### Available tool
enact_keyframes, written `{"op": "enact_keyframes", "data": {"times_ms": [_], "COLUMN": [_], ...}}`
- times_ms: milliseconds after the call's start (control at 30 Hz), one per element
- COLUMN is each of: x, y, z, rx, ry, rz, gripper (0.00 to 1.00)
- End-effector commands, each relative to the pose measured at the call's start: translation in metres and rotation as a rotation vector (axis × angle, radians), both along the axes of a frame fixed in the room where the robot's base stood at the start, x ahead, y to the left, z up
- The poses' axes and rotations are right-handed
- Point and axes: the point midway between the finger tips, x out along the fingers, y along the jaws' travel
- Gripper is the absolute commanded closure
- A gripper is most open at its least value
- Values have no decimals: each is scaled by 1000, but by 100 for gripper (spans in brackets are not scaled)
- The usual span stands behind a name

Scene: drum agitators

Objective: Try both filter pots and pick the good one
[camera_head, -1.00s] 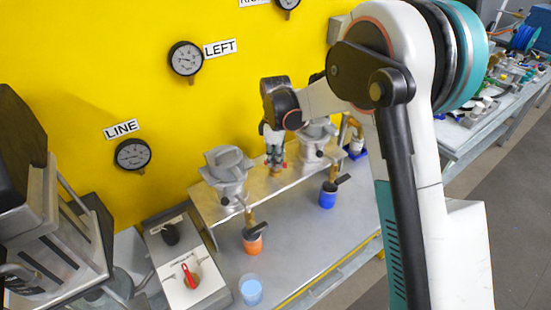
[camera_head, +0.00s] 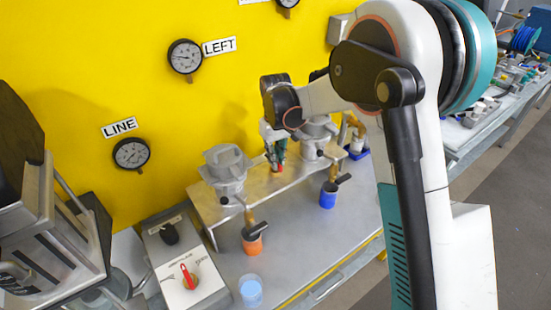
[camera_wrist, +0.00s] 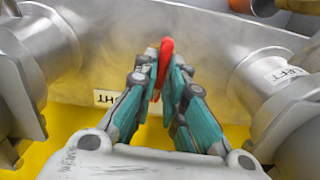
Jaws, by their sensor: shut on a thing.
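Two grey metal filter pots stand on a raised metal shelf: the nearer pot (camera_head: 226,170) and the farther pot (camera_head: 316,130). Parts of both also show at the left (camera_wrist: 42,45) and right (camera_wrist: 275,85) edges of the wrist view. My gripper (camera_head: 277,165) is low between the pots. In the wrist view its fingertips (camera_wrist: 163,70) are closed on a slim red handle (camera_wrist: 166,50). What the handle joins is hidden. An orange cup (camera_head: 252,246) is below the nearer pot's outlet, and a blue cup (camera_head: 328,198) is below the farther one's.
A light-blue cup (camera_head: 250,291) stands at the front of the bench. Gauges, including LINE (camera_head: 131,154) and LEFT (camera_head: 185,57), hang on the yellow wall. The bench between the cups is clear.

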Motion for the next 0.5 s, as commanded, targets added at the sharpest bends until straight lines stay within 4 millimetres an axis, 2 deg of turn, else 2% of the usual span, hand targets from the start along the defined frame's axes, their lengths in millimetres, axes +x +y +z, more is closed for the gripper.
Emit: {"op": "enact_keyframes", "data": {"times_ms": [500], "x": [1], "y": [0], "z": [0], "rx": [0], "ry": [-1], "rz": [-469], "gripper": [100]}}
